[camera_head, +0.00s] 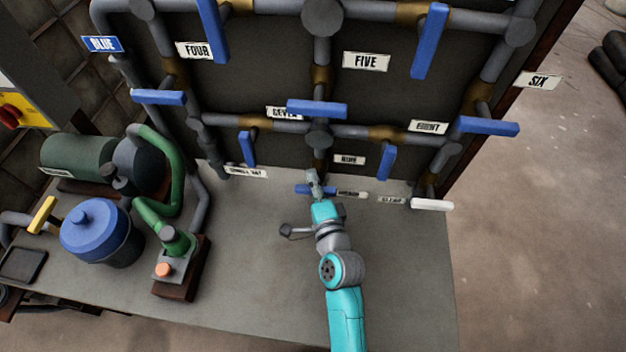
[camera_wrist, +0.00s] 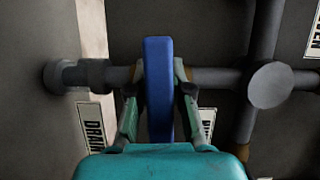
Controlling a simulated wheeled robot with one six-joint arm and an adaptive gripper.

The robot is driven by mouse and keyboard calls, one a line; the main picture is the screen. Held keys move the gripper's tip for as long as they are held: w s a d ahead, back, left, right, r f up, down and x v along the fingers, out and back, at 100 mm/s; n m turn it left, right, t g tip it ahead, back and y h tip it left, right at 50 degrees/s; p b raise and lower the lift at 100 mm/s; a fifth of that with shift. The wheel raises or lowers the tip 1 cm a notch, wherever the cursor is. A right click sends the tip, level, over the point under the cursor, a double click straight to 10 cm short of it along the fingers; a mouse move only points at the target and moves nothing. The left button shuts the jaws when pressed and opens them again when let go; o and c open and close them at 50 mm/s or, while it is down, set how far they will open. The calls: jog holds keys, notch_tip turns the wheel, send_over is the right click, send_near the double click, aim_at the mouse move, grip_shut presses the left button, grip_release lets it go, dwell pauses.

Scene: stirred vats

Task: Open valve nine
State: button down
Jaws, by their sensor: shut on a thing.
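A blue lever handle (camera_head: 302,189) sits on the short vertical pipe at the bottom middle of the pipe panel. The NINE plate (camera_head: 349,160) is just to its upper right. The handle lies crosswise to its pipe. My gripper (camera_head: 313,178) is shut on this handle, and hides its middle in the head view. In the wrist view the blue handle (camera_wrist: 158,88) stands between my two fingers (camera_wrist: 157,95), across the grey pipe (camera_wrist: 110,76). A plate beginning with N (camera_wrist: 207,122) is partly hidden by the right finger.
Other blue handles are close by: one above (camera_head: 317,108), one at left (camera_head: 249,150), one at right (camera_head: 386,162). A blue-lidded pot (camera_head: 95,230) and a green pump (camera_head: 176,243) stand at left.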

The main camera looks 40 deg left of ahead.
jog(key=n, duration=0.2)
jog(key=n+h, duration=0.1)
jog(key=n, duration=0.1)
jog(key=shift+f+h, duration=0.2)
jog(key=shift+h, duration=0.1)
jog(key=n+h, duration=0.2)
jog(key=n, duration=0.1)
jog(key=shift+w+d+f, duration=0.1)
jog(key=shift+d+f, duration=0.05)
jog(key=n+h, duration=0.2)
jog(key=n, duration=0.1)
jog(key=shift+d+f, duration=0.1)
jog(key=shift+w+d+n+t+h, duration=0.1)
jog(key=shift+n+t+h, duration=0.25)
jog(key=shift+n, duration=0.4)
jog(key=shift+w+d+n+t+h, duration=0.15)
jog(key=shift+n+h, duration=0.3)
jog(key=shift+n, duration=0.3)
jog(key=shift+s+f, duration=0.1)
jog(key=c, duration=1.1)
grip_release()
jog(key=shift+o, duration=0.2)
